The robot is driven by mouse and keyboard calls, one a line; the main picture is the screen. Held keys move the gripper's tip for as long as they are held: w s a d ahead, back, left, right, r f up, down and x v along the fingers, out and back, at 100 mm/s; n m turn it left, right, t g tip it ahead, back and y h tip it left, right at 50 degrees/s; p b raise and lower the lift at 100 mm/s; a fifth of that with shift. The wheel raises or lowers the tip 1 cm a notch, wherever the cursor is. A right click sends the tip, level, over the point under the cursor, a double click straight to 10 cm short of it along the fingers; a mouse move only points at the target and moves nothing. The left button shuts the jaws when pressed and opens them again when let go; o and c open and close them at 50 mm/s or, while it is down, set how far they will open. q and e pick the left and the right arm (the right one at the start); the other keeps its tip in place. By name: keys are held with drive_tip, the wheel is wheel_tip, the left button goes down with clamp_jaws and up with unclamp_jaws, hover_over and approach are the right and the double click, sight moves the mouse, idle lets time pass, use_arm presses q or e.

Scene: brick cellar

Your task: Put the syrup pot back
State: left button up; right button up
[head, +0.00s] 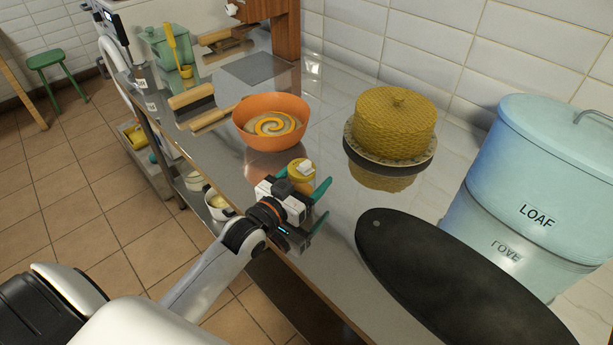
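A small yellow pot (296,164) with a pale piece on top stands on the metal counter (340,270), just beyond my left gripper; it may be the syrup pot. My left gripper (322,203) reaches in from the lower left. My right gripper is not in view.
An orange bowl (262,141) with a yellow swirl stands behind the pot. A honeycomb-patterned yellow dome (395,122) is at the back right. A dark oval board (440,280) and a blue LOAF bin (535,190) fill the right. Brushes and a green box (165,48) are farther left.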

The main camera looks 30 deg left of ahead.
use_arm(q)
drive_tip(key=shift+s+r, duration=0.1)
drive_tip(key=shift+r, duration=0.05)
drive_tip(key=s, duration=0.4)
drive_tip(key=s+a, duration=0.1)
drive_tip(key=s, duration=0.2)
drive_tip(key=s+a+b, duration=0.1)
drive_tip(key=s, duration=0.3)
drive_tip(key=shift+s, duration=0.3)
